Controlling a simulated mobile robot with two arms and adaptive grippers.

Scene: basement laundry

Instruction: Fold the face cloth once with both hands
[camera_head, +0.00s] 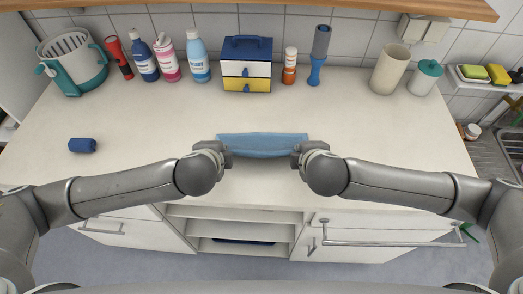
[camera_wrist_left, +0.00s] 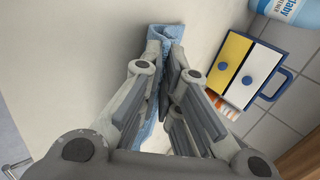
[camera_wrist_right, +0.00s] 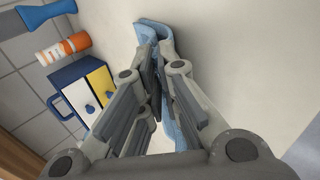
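The light blue face cloth (camera_head: 263,145) is stretched between my two grippers over the middle of the white counter, as a narrow band with its lower edge bowed slightly toward me. My left gripper (camera_head: 223,150) is shut on its left end. In the left wrist view the cloth (camera_wrist_left: 158,36) shows between and beyond the fingers (camera_wrist_left: 165,70). My right gripper (camera_head: 300,151) is shut on its right end. In the right wrist view the cloth (camera_wrist_right: 152,30) passes between the fingers (camera_wrist_right: 155,70). I cannot tell whether the cloth touches the counter.
The counter (camera_head: 390,135) is clear around the cloth. A dark blue item (camera_head: 82,145) lies at the left. Along the back stand a basket (camera_head: 72,65), several bottles (camera_head: 199,58), a small drawer box (camera_head: 246,70), a blue-handled tool (camera_head: 318,58) and a beige cylinder (camera_head: 390,68).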

